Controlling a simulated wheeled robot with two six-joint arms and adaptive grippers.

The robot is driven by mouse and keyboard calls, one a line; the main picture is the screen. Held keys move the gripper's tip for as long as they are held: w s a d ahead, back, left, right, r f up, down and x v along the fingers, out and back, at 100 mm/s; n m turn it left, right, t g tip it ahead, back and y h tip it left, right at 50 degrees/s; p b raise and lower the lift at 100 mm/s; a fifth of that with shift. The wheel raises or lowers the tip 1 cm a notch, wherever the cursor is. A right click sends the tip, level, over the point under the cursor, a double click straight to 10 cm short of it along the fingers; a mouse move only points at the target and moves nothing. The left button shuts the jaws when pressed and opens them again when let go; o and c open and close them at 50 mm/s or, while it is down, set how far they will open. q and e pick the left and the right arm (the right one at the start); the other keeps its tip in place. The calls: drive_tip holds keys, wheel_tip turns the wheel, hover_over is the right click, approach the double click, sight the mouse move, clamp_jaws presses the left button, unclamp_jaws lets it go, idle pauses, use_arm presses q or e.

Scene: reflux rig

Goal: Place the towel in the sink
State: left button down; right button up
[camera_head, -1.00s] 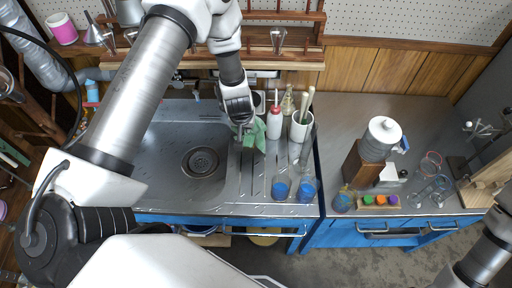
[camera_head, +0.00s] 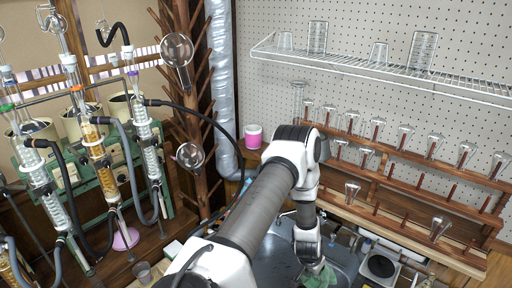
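The green towel (camera_head: 318,278) shows at the bottom edge of the head view, directly below my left gripper (camera_head: 312,262). The gripper points down and touches or overlaps the towel; its fingertips are too small and too covered to tell whether they are closed on it. The sink (camera_head: 270,262) is a dark grey metal basin, partly hidden behind my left arm and cut off by the bottom edge. The towel is at the right part of the sink; I cannot tell whether it hangs above or rests there. My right gripper is out of view.
A wooden rack (camera_head: 400,180) with several glass pieces stands behind the sink. A wire shelf (camera_head: 380,70) with glasses hangs above it. Glass columns with hoses (camera_head: 95,150) fill the left. A pink-and-white jar (camera_head: 253,136) stands near the silver duct (camera_head: 222,90).

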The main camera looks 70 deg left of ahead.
use_arm(q)
drive_tip(key=s+a+f+b, duration=0.4)
drive_tip(key=a, duration=0.4)
drive_tip(key=s+a+f+b, duration=0.3)
drive_tip(key=a+f+b, duration=0.1)
drive_tip(key=a, duration=0.4)
drive_tip(key=s+a+f+b, duration=0.3)
drive_tip(key=s+a+f, duration=0.1)
drive_tip(key=a, duration=0.4)
drive_tip(key=shift+s+a+b, duration=0.3)
drive_tip(key=shift+a+b, duration=0.05)
drive_tip(key=shift+b, duration=0.05)
drive_tip(key=shift+f, duration=0.1)
